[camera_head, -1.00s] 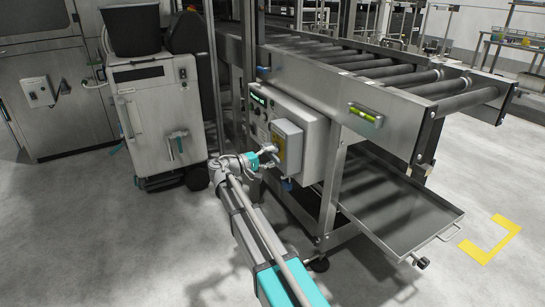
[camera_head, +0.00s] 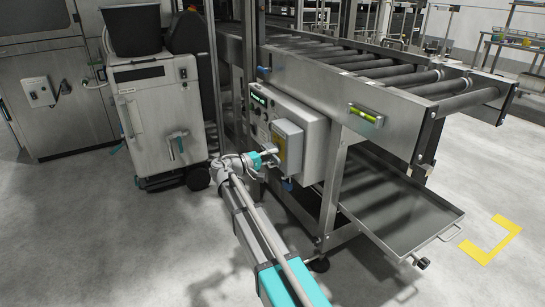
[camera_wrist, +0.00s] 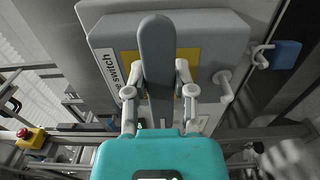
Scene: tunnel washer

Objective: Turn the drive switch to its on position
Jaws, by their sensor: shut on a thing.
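The drive switch handle (camera_wrist: 155,45) is a dark grey bar with a rounded end. It stands upright in the wrist view, in front of a grey switch box with a yellow plate and a label reading "switch". My gripper (camera_wrist: 160,82) is shut on the handle, one finger on each side. In the head view my gripper (camera_head: 272,156) is at the front of the switch box (camera_head: 289,147), on the side of the conveyor frame. The handle is too small to make out there.
A blue padlock (camera_wrist: 285,54) hangs right of the switch box in the wrist view. A red emergency button (camera_wrist: 31,137) on a yellow base is lower left. In the head view a drip tray (camera_head: 410,215) juts out under the roller conveyor (camera_head: 385,75). Open floor lies in front.

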